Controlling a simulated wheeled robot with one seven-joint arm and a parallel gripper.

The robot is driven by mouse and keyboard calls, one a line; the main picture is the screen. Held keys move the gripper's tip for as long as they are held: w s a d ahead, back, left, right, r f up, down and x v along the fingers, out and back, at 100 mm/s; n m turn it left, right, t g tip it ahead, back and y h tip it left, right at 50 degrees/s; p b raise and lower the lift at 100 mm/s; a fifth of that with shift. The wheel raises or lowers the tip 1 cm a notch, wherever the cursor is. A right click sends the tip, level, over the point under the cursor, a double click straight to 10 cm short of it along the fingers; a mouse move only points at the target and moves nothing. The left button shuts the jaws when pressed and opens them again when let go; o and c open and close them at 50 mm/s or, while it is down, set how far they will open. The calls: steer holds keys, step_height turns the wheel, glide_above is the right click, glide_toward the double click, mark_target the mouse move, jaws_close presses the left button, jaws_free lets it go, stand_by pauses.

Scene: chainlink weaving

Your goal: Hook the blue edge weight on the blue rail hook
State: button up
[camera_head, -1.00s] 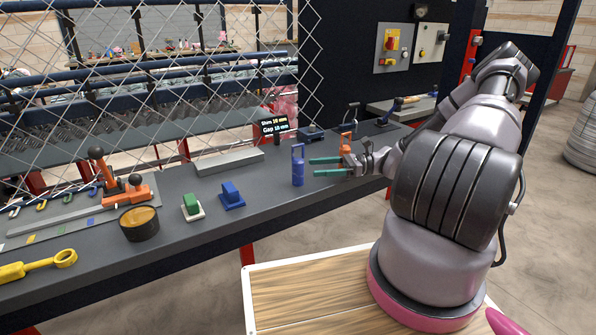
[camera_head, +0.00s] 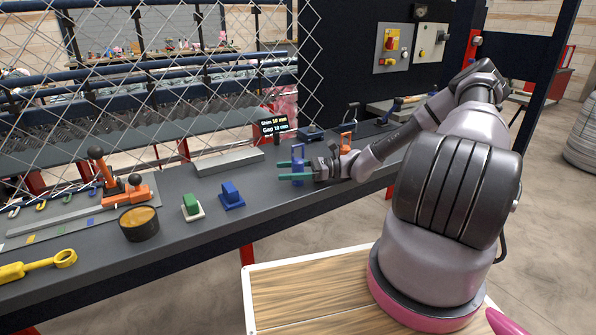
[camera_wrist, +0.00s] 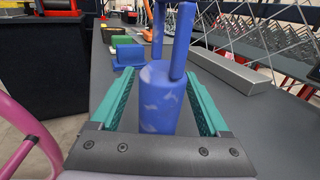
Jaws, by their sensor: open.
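The blue edge weight (camera_head: 298,168) stands upright on the dark bench, a cylinder with a loop handle on top. In the wrist view the blue edge weight (camera_wrist: 160,100) stands between the two teal fingers, with a gap visible on each side. My gripper (camera_head: 290,171) is open around it. It also shows in the wrist view (camera_wrist: 158,95). Small coloured hooks sit at the far left; the blue rail hook (camera_head: 93,190) seems to be the rightmost of them, small and partly behind the mesh.
A blue block (camera_head: 232,196) and a green block (camera_head: 191,207) sit left of the weight. A round tin (camera_head: 139,224), an orange clamp tool (camera_head: 125,190) and a grey bar (camera_head: 229,162) are also on the bench. Chain-link mesh (camera_head: 160,80) hangs behind. An orange weight (camera_head: 347,145) stands to the right.

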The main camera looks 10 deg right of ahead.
jaws_close()
step_height(320, 180, up, 10)
steer(key=c, duration=0.7)
jaws_free()
jaws_close()
